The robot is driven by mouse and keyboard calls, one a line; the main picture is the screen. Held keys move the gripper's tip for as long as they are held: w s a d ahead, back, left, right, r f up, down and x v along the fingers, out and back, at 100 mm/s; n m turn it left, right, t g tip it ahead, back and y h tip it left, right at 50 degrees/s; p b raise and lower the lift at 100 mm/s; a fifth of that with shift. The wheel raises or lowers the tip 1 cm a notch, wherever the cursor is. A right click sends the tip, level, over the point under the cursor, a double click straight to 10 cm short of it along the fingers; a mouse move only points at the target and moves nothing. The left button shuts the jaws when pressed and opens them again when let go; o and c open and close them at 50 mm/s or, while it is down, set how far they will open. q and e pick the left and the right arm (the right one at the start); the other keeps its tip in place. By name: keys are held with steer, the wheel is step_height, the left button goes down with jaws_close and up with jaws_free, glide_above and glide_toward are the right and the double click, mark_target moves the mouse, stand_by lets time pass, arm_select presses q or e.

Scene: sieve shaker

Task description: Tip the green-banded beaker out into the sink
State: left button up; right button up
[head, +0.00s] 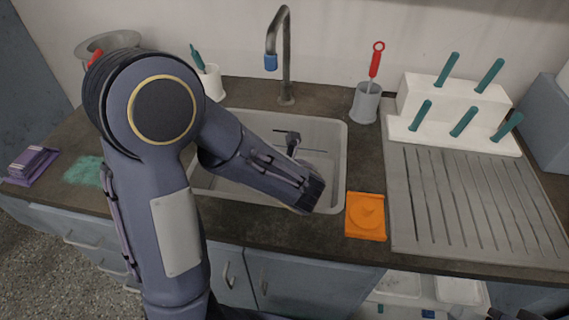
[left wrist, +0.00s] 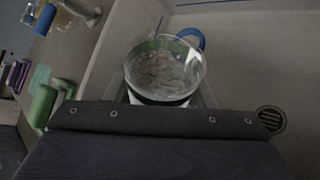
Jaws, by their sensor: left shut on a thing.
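My left arm reaches over the sink (head: 338,150), and my left gripper (head: 316,188) is low over its right half. The gripper is shut on the green-banded beaker (left wrist: 165,72), a clear glass cup whose round mouth and green band show in the left wrist view. Something pale shows inside the glass; I cannot tell whether it is contents or reflection. The beaker's tilt is unclear. In the head view my wrist mostly hides the beaker. Dark parts at the bottom right corner may be my right gripper (head: 515,315); its jaws cannot be made out.
A tap (head: 285,60) with a blue tip stands behind the sink. A ribbed drainboard (head: 470,200) and white peg rack (head: 452,105) are farther right. The drain (left wrist: 270,119) shows below.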

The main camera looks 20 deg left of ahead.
arm_select(q)
steer(key=shift+r+p, duration=0.25)
steer(key=shift+p, duration=0.05)
steer(key=shift+w+r+m+g+y+p, duration=0.1)
steer(key=shift+r+m+g+y+p, duration=0.1)
steer(key=shift+m+g+y+p, duration=0.25)
steer(key=shift+f+m+g, duration=0.4)
steer(key=shift+m+g, duration=0.05)
stand_by(0.7)
steer(key=shift+r+m+g+y+p, duration=0.4)
steer(key=shift+m+y+p, duration=0.1)
steer(key=shift+p, duration=0.4)
steer(key=shift+f+m+g+y, duration=0.25)
steer(key=shift+f+m+g, duration=0.25)
steer(key=shift+m, duration=0.1)
stand_by(1.1)
steer(key=shift+d+r, duration=0.1)
steer(key=shift+r, duration=0.1)
steer(key=shift+w+d+r+m+g+y+p, duration=0.2)
steer(key=shift+w+m+p, duration=0.1)
steer(key=shift+p, duration=0.65)
steer(key=shift+w+d+r+m+g+y+p, duration=0.1)
steer(key=shift+w+m+y+p, duration=0.15)
steer(key=shift+p, duration=0.7)
steer(key=shift+w, duration=0.1)
steer(key=shift+w+d+r+m+g+y+p, duration=0.15)
steer(key=shift+r+m+g+y+p, duration=0.25)
steer(key=shift+p, duration=1.45)
